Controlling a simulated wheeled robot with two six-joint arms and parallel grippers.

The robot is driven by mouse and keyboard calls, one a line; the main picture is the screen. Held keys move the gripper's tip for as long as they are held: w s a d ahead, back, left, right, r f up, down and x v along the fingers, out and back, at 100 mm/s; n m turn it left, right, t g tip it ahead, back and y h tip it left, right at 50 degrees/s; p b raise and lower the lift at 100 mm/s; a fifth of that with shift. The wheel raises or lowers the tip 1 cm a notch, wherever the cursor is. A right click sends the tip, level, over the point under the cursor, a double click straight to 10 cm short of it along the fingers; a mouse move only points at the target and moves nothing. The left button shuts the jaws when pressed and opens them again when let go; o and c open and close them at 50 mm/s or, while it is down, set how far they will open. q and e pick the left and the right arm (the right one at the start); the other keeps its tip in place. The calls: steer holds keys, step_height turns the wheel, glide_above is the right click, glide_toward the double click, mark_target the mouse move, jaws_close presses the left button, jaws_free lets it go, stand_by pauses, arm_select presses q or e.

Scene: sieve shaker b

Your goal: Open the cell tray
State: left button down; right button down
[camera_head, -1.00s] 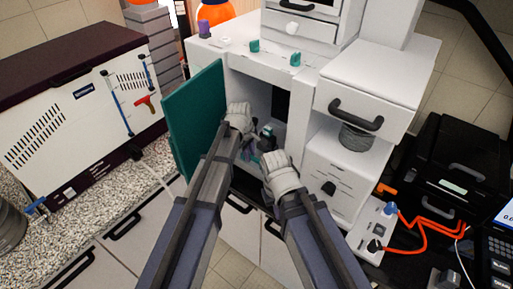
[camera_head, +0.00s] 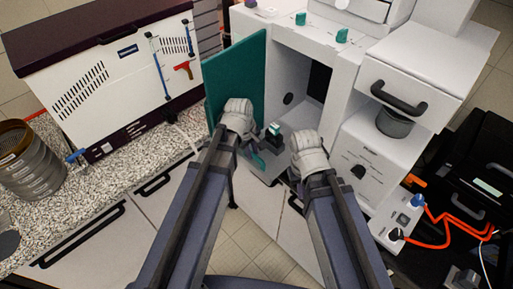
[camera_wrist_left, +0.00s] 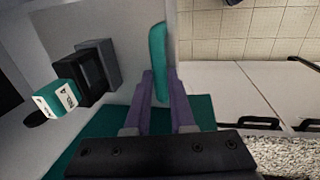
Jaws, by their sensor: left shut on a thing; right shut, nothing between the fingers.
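The grey cell tray (camera_head: 272,172) sticks out of the open compartment of the white machine. It carries a small black block with a teal-and-white top (camera_head: 273,129); the block also shows in the left wrist view (camera_wrist_left: 64,97). My left gripper (camera_head: 250,147) is at the tray's front. In the left wrist view its purple fingers (camera_wrist_left: 160,85) are shut on the teal handle (camera_wrist_left: 157,60) at the tray edge. My right gripper (camera_head: 301,150) is shut and empty, just right of the tray; its fingertips are mostly hidden behind its wrist.
The teal door (camera_head: 236,80) stands open left of the compartment. A white drawer (camera_head: 425,85) with a black handle is at the right, above a grey round container (camera_head: 394,123). A speckled counter (camera_head: 125,165) with stacked sieves (camera_head: 30,165) lies left. Open floor shows below.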

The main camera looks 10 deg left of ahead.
arm_select(q)
steer(key=shift+s+a, duration=0.2)
steer(key=shift+s, duration=0.15)
steer(key=c, duration=0.8)
jaws_free()
steer(key=shift+s+a, duration=0.1)
steer(key=shift+a, duration=0.05)
steer(key=shift+o, duration=0.2)
steer(key=shift+r+p, duration=0.8)
step_height(320, 180, up, 6)
steer(key=s+p, duration=0.1)
steer(key=p, duration=0.5)
steer(key=shift+a, duration=0.4)
